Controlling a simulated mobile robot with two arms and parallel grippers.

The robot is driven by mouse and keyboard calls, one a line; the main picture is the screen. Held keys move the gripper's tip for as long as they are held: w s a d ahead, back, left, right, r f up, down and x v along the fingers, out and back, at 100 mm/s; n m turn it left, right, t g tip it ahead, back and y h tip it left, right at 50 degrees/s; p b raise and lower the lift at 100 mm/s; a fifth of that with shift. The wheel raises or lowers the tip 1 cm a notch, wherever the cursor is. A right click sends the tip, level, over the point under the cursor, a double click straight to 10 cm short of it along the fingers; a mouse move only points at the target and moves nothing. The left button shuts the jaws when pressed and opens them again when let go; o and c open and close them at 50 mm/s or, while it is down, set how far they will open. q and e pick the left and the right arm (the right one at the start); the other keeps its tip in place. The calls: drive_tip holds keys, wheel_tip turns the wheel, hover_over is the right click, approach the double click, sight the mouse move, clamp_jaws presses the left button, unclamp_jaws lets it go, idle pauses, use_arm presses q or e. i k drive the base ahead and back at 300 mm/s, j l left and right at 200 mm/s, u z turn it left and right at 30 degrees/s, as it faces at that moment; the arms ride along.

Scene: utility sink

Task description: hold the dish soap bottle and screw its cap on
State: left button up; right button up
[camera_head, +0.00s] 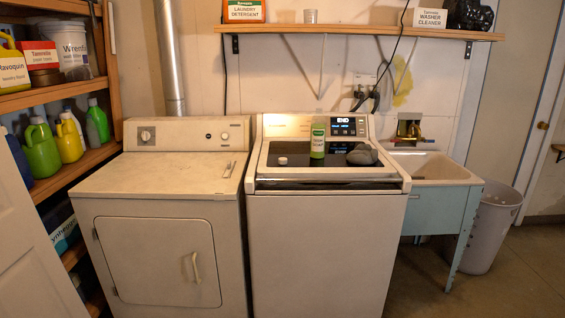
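A green dish soap bottle (318,142) with a pale label stands upright on the dark lid of the right-hand washer. Its top is small in the view, and I cannot tell the state of its neck. A small whitish round piece (282,160), which looks like a cap, lies on the same lid to the left of the bottle, apart from it. Neither of my grippers shows in the view, and nothing touches the bottle or the small round piece.
A dark grey rounded object (363,155) lies right of the bottle on the washer (320,240). The dryer (160,180) stands left, with a small item (229,169) on top. A utility sink (430,168) and bin (493,228) are right. Shelves of bottles line the left.

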sight(318, 122)
drive_tip(key=i+j+z, duration=0.25)
drive_tip(key=i+j, duration=1.85)
